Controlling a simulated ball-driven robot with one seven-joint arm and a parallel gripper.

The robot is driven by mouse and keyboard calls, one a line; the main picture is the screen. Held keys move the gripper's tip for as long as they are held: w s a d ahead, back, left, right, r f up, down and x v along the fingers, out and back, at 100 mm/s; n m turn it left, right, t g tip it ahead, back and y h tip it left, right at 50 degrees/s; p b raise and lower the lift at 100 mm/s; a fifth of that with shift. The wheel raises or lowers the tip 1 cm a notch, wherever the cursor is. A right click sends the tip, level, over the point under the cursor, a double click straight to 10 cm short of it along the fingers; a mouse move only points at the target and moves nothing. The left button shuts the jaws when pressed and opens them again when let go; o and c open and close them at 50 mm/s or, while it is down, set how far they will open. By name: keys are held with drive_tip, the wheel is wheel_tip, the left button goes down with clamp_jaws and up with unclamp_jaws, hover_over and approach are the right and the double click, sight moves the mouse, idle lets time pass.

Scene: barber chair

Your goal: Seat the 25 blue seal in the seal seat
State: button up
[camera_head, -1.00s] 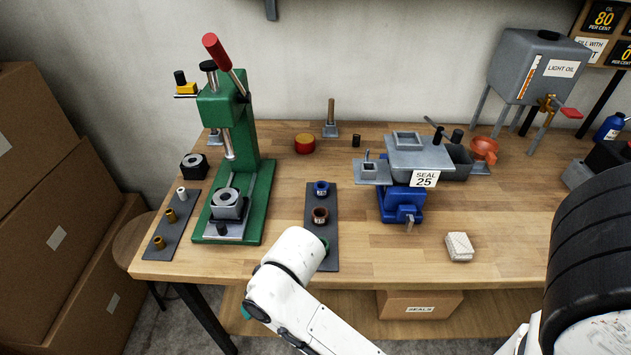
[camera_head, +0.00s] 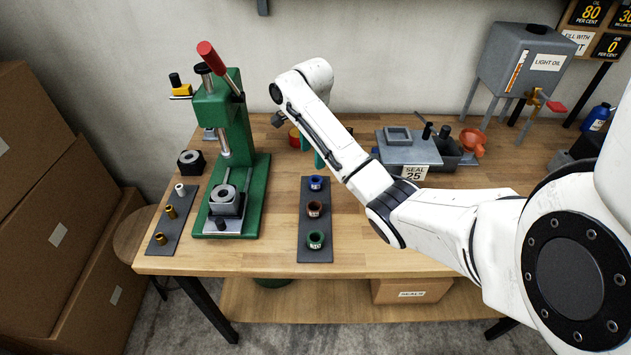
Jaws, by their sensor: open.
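The blue seal (camera_head: 316,183) stands at the far end of a dark strip (camera_head: 314,230), with a brown seal (camera_head: 315,209) and a green seal (camera_head: 316,240) nearer me. My gripper (camera_head: 312,152) hangs just beyond and above the blue seal; its teal fingers are partly hidden by my arm. It is open, with nothing seen between the fingers. A grey housing (camera_head: 424,152) with a raised square frame stands to the right and carries a SEAL 25 label (camera_head: 413,173). My arm hides its lower part and the blue vise, and I cannot make out the seal seat.
A green press (camera_head: 226,130) with a red-tipped lever stands to the left. A dark strip with several bushings (camera_head: 171,211) lies beside it. A red and yellow tin (camera_head: 294,138) is behind my gripper. An oil tank (camera_head: 520,62) stands at the back right.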

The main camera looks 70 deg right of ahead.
drive_tip(key=b, duration=0.6)
hover_over(314, 180)
drive_tip(key=shift+s+a+f, duration=0.1)
drive_tip(key=shift+a+f, duration=0.05)
drive_tip(key=shift+f, duration=1.3)
drive_tip(key=shift+a+f, duration=0.1)
drive_tip(key=shift+f, duration=1.35)
drive_tip(key=f, duration=0.2)
drive_tip(key=f+p, duration=0.1)
drive_tip(key=shift+d+f, duration=0.35)
drive_tip(key=shift+f, duration=0.65)
drive_tip(key=shift+c, duration=0.2)
drive_tip(key=c, duration=1.1)
